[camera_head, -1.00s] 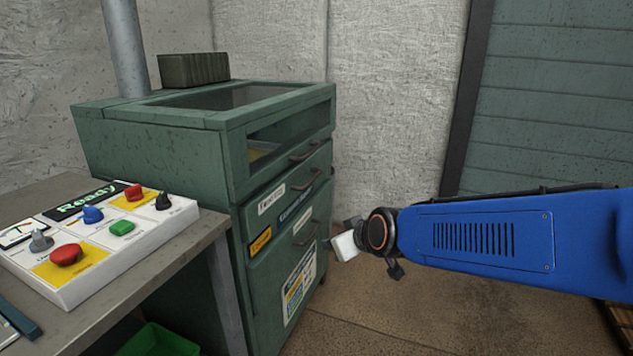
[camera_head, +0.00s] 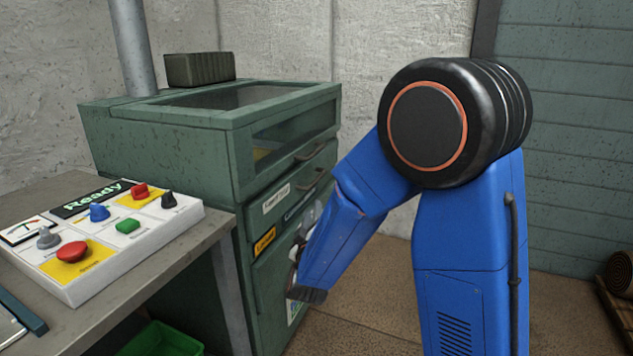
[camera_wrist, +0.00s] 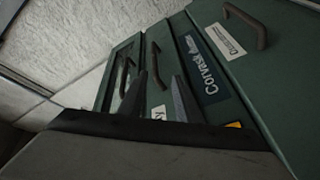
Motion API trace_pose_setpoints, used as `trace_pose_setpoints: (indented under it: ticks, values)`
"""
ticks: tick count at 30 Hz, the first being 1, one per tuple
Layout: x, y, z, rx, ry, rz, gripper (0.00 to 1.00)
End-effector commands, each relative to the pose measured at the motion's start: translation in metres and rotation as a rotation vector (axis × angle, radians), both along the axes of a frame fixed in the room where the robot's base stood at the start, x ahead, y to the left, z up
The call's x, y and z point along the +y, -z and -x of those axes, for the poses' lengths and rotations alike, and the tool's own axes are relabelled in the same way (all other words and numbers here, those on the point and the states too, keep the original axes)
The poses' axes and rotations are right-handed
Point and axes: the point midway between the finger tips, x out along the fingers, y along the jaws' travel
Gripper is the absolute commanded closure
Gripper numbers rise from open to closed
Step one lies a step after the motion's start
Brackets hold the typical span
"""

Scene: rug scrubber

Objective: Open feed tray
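The green machine (camera_head: 195,140) stands at left centre with a windowed top box and drawers below, all looking shut. Which one is the feed tray I cannot read for sure. In the head view its upper handle (camera_head: 310,152) and a second handle (camera_head: 309,187) show. The wrist view shows a far handle (camera_wrist: 125,76), a middle handle (camera_wrist: 154,62) and a near handle (camera_wrist: 248,22). My gripper (camera_wrist: 161,78) is open, its fingers apart and pointing toward the middle handle; contact does not show. In the head view my blue arm hides most of it.
A control panel (camera_head: 120,235) with coloured knobs and a "Ready" display lies on the table (camera_head: 210,233) at left. A green bin (camera_head: 160,340) is below. A rolled rug (camera_head: 622,272) lies at far right. Floor right of the machine is clear.

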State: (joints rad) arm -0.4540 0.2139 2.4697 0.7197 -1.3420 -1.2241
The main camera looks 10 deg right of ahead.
Motion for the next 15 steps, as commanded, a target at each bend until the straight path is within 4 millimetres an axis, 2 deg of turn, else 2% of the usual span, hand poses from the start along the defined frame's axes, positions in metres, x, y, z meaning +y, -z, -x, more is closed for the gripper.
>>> trace_pose_setpoints:
  ticks: [8, 15]
  values:
    - [0.004, 0.004, 0.003, -0.059, 0.07, 0.118, 0.69]
    - [-0.004, -0.001, -0.018, -0.062, 0.074, 0.12, 0.69]
